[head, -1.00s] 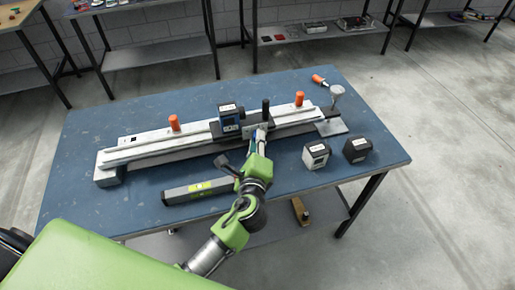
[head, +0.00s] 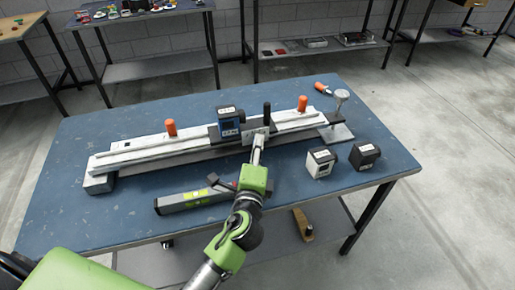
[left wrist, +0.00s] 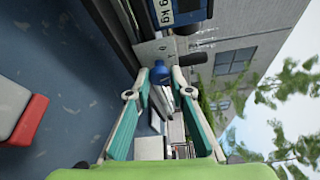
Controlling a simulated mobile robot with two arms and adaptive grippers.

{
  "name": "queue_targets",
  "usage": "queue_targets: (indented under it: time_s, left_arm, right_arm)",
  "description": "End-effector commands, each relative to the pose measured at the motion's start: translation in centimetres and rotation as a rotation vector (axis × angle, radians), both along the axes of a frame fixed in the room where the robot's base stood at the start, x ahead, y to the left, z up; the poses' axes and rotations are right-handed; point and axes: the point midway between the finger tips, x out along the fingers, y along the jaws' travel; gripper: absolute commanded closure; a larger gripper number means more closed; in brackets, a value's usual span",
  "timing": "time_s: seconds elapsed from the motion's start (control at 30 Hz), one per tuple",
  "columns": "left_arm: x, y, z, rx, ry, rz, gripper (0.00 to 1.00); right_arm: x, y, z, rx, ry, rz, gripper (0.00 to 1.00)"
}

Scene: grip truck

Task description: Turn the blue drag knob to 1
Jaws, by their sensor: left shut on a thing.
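The blue drag knob (left wrist: 161,76) sticks out from the front plate of the device and sits between the fingertips of my left gripper in the left wrist view. My left gripper (left wrist: 160,82) is shut on the knob. In the head view my left gripper (head: 258,139) meets the plate on the long rail device (head: 150,153), below and right of the display unit (head: 228,122). The knob is hidden there, and I cannot read its setting. My right gripper is not in view.
The device lies on a blue table (head: 90,222). A white block (head: 320,161) and a dark block (head: 364,156) stand at the right. A grey bar tool (head: 190,199) lies in front, left of my arm. An orange-handled tool (head: 322,88) lies at the back right.

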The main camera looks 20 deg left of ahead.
Motion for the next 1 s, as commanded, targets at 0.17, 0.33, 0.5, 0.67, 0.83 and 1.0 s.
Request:
queue_targets:
  time_s: [0.17,0.33,0.5,0.67,0.83,1.0]
  left_arm:
    - [0.0,0.0,-0.1,-0.001,0.003,0.000,0.75]
    - [0.0,0.0,-0.1,0.000,0.003,0.000,0.63]
    - [-0.1,0.0,-0.1,0.000,0.003,0.000,0.63]
    - [-1.3,-0.3,-0.1,0.000,0.004,0.000,0.63]
    - [-3.9,-0.8,0.1,-0.001,0.004,0.000,0.63]
    - [-6.3,-1.4,0.3,-0.001,0.003,-0.001,0.63]
  right_arm:
    - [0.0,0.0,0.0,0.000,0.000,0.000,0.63]
    - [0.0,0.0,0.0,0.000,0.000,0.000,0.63]
    - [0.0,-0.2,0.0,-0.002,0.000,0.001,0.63]
    - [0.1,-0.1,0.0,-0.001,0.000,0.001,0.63]
    - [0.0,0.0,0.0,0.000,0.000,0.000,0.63]
    - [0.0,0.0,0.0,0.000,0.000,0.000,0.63]
